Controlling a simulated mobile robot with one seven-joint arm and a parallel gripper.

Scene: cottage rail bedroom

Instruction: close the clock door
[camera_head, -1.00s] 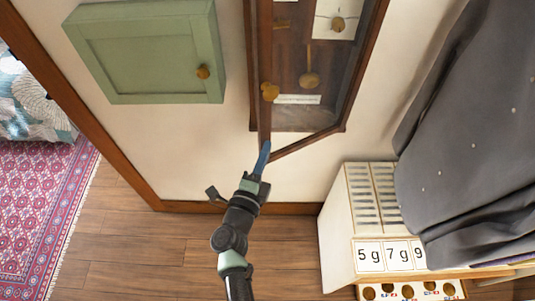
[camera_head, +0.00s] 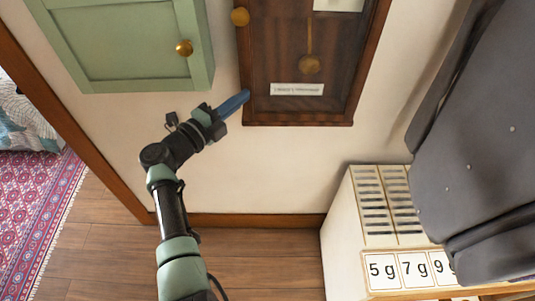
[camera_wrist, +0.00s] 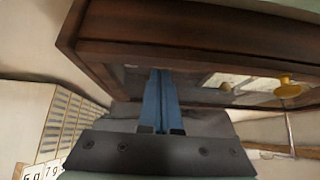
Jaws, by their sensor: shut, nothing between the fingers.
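The wall clock (camera_head: 348,95) is a tall dark-wood case with a glass-fronted door, cut off at the top of the head view. Its round brass knob (camera_head: 240,17) is at the left edge, and the pendulum bob (camera_head: 309,64) shows through the glass. The door looks flush or nearly flush with the case; I cannot tell whether a small gap is left. My gripper (camera_head: 246,95) is shut and empty, its blue fingertips at the lower left edge of the clock, below the knob. The wrist view shows the fingers (camera_wrist: 161,85) close to the wooden frame (camera_wrist: 190,30); contact is unclear.
A green wall cabinet (camera_head: 125,45) hangs just left of the clock, near my gripper. A cream slatted unit (camera_head: 345,225) with number cards stands at lower right, beside a dark grey draped cloth (camera_head: 475,150). The wall below the clock is clear.

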